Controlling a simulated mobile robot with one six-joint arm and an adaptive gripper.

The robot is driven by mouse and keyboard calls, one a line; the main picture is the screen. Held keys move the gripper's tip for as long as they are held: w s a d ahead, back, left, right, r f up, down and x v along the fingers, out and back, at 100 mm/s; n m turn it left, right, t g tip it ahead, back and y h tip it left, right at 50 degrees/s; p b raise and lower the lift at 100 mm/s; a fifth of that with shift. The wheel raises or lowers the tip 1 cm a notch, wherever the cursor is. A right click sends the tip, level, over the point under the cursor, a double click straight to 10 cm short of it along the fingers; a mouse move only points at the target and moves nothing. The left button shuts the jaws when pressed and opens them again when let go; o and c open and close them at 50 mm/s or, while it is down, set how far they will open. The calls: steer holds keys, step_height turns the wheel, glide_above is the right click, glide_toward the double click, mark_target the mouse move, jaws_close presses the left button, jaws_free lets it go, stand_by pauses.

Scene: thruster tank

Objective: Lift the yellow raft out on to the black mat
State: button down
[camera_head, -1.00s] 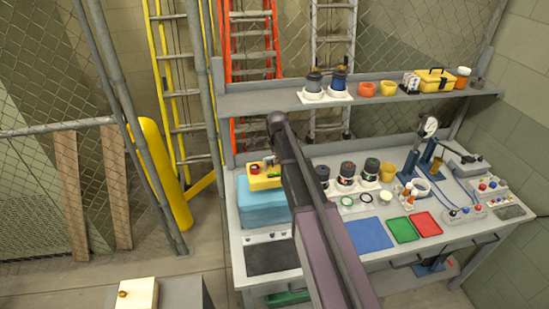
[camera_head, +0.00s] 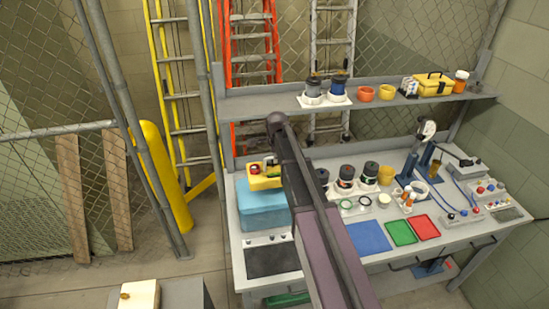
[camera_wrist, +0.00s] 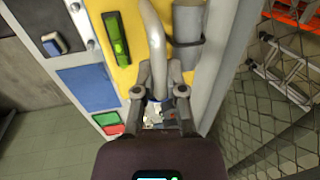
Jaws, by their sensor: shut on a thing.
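The yellow raft (camera_head: 263,180) is at the top of the blue tank (camera_head: 262,210) at the bench's left end. Small red and green parts show on it. In the wrist view, the raft (camera_wrist: 126,72) carries a green part and a curved grey handle (camera_wrist: 153,35). My gripper (camera_wrist: 160,95) is shut on the raft by this handle; the exact contact is partly hidden. In the head view my arm covers the gripper and the raft's right side. Whether the raft's underside clears the water cannot be seen. The black mat (camera_head: 272,260) lies in front of the tank.
A panel with knobs (camera_head: 264,239) lies between tank and mat. Blue (camera_head: 367,236), green (camera_head: 402,230) and red (camera_head: 425,227) mats lie to the right. Dark-topped canisters (camera_head: 345,177) stand behind them. A loaded shelf (camera_head: 240,109) spans the back.

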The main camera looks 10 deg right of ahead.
steer(key=shift+r, duration=0.1)
steer(key=shift+r+p, duration=4.45)
steer(key=shift+p, duration=0.1)
steer(key=shift+f, duration=0.15)
